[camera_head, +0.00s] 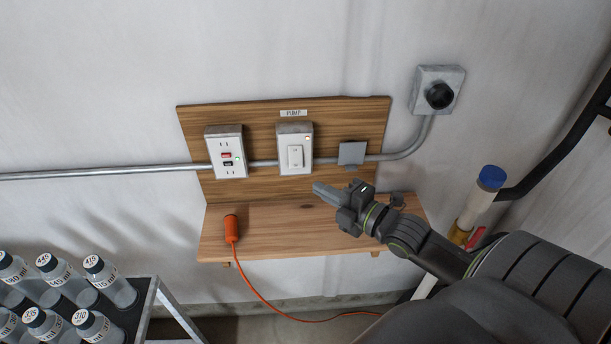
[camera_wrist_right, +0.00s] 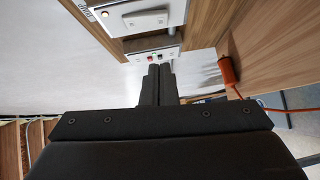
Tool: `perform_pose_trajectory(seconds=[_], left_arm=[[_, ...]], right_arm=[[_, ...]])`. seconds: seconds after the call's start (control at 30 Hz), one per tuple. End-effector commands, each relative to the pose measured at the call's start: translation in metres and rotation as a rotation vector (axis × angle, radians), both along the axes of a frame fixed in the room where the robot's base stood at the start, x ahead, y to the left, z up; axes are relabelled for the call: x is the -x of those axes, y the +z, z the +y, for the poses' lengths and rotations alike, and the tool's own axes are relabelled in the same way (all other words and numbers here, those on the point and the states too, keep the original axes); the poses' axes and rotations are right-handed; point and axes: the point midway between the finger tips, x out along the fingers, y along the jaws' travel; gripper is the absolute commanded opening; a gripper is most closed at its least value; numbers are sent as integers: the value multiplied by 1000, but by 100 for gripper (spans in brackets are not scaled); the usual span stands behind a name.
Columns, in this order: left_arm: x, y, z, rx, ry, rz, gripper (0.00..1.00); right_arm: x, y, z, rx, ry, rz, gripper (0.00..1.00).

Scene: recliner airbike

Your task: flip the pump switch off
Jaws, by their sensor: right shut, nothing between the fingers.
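The pump switch (camera_head: 295,156) is a white rocker on a pale plate (camera_head: 295,138) in the middle of the wooden backboard, under a "PUMP" label (camera_head: 293,113). A small light shows near the plate's upper right corner. My right gripper (camera_head: 318,188) is shut and empty, just below and to the right of the switch, apart from it in the head view. In the right wrist view the switch (camera_wrist_right: 147,21) is at the top, beyond the shut fingertips (camera_wrist_right: 160,70). My left gripper is in neither view.
An outlet (camera_head: 228,158) with red and black buttons is left of the switch, and a grey cover (camera_head: 352,154) is right. An orange plug (camera_head: 232,228) with its cord is on the wooden shelf (camera_head: 290,235). Bottles (camera_head: 110,281) stand at lower left.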

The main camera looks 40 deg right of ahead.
Motion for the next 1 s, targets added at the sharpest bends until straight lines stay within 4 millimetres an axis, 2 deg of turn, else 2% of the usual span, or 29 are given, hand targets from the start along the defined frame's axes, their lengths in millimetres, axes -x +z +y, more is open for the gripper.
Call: perform_pose_trajectory(seconds=[0.13, 0.3, 0.5, 0.7, 1.0], left_arm=[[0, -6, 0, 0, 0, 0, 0], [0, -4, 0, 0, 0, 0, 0], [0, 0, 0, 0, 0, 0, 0], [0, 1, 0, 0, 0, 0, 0], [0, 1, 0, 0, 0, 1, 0]], right_arm=[[-25, -2, 6, -4, -1, -4, 0], [-53, -2, 13, -5, 0, -3, 0], [-74, -6, -3, 1, 0, 1, 0], [-82, -7, -9, 0, 0, 0, 0], [-83, -8, -9, 0, -1, 0, 0]])
